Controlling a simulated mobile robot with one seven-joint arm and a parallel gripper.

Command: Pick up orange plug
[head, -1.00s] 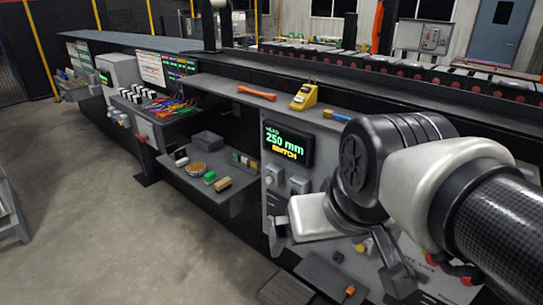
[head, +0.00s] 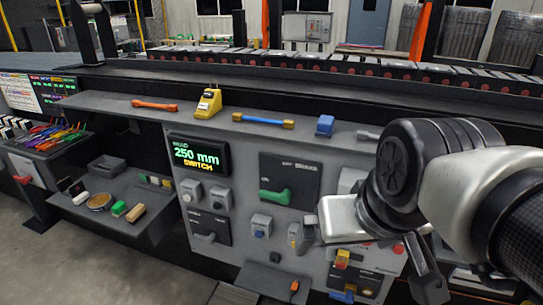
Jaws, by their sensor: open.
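A small orange piece (head: 294,286), which looks like the orange plug, sits on a dark ledge low on the front of the machine, near the bottom of the head view. It is too small to make out its shape. My gripper (head: 367,262) is in front of the grey control panel, to the right of the orange piece and higher in the picture. Its jaws are apart and I see nothing held between them. My gripper and arm hide part of the panel's right side.
The control panel (head: 240,226) carries a green handle (head: 274,196), knobs and a lit display (head: 198,155). Tools, including a yellow block (head: 208,103) and a blue block (head: 325,125), lie on the shelf above. A side shelf (head: 150,222) at left holds small parts. Floor at lower left is clear.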

